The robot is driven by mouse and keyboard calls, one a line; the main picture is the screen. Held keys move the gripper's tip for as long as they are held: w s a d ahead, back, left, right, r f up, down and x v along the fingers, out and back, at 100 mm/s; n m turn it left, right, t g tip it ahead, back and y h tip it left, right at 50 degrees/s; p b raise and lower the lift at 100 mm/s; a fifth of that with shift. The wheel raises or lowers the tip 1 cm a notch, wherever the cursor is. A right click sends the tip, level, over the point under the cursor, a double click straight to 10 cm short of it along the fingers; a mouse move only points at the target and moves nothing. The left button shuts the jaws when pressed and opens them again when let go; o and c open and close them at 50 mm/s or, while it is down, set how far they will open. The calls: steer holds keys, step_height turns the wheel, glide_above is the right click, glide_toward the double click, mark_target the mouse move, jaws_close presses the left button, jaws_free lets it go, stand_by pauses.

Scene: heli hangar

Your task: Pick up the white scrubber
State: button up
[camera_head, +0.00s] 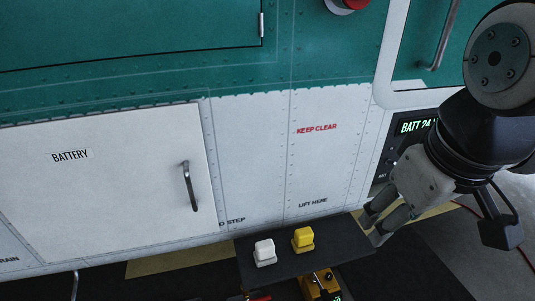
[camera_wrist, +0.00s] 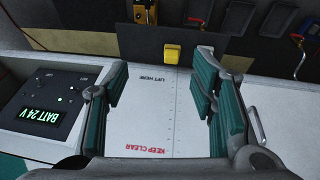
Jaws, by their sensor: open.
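The white scrubber (camera_head: 264,252) stands on a dark shelf (camera_head: 343,240) in the head view, left of a yellow scrubber (camera_head: 303,239) of like shape.
A white and green panelled wall with a battery door (camera_head: 108,185) and its handle (camera_head: 190,186) rises behind the shelf. A battery display (camera_head: 415,127) is beside my arm. A yellow device (camera_head: 320,284) is below the shelf's front edge.

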steer(key=w+a+f+n+g+b, duration=0.2)
steer(key=w+a+f+n+b, duration=0.2)
steer(key=w+a+f+n, duration=0.6)
steer(key=n+g+b, duration=0.2)
steer(key=n+b, duration=0.2)
steer(key=n, duration=0.4)
glide_above(265, 244)
step_height(265, 244, down, 10)
step_height(265, 244, down, 13)
steer(key=shift+r+b, duration=0.1)
steer(key=shift+b, duration=0.8)
jaws_close()
